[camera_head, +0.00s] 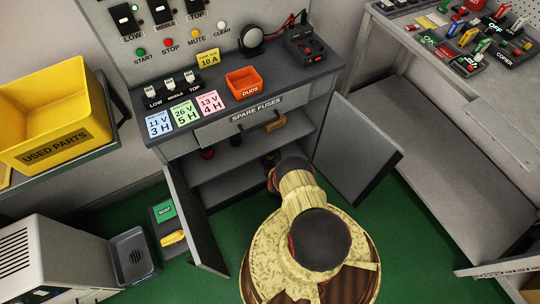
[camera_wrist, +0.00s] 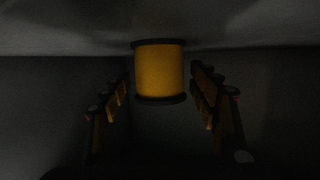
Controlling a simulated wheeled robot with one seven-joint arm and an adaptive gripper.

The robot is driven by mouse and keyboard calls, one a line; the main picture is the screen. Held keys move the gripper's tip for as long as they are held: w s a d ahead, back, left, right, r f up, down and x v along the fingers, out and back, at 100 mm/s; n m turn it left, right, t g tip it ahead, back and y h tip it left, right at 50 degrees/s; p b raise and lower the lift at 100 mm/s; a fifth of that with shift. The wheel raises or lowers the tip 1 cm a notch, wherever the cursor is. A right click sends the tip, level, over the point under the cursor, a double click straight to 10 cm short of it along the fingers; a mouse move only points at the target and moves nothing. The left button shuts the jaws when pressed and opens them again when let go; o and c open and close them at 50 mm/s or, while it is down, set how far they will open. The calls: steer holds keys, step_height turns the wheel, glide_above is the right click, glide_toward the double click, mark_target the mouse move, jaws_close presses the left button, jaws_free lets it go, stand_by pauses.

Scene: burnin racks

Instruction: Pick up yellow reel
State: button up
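The yellow reel (camera_wrist: 160,70) shows in the wrist view, with dark flanges at both ends. It is ahead of my gripper (camera_wrist: 162,88), in the gap between the two fingers. The fingers are spread wide, with dark space between each of them and the reel, and I see no contact. In the head view my arm reaches into the open grey cabinet (camera_head: 245,172). My gripper and the reel are hidden there behind the arm and the cabinet top.
Open cabinet doors stand left (camera_head: 193,225) and right (camera_head: 358,142) of my arm. A dark red item (camera_head: 207,153) is on the shelf inside. The counter above holds an orange DUDS bin (camera_head: 243,84). A yellow USED PARTS bin (camera_head: 55,115) is at left. The wrist view is very dark.

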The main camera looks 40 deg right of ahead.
steer(key=shift+c, duration=1.2)
steer(key=c, duration=1)
steer(key=shift+c, duration=0.3)
steer(key=shift+r, duration=0.1)
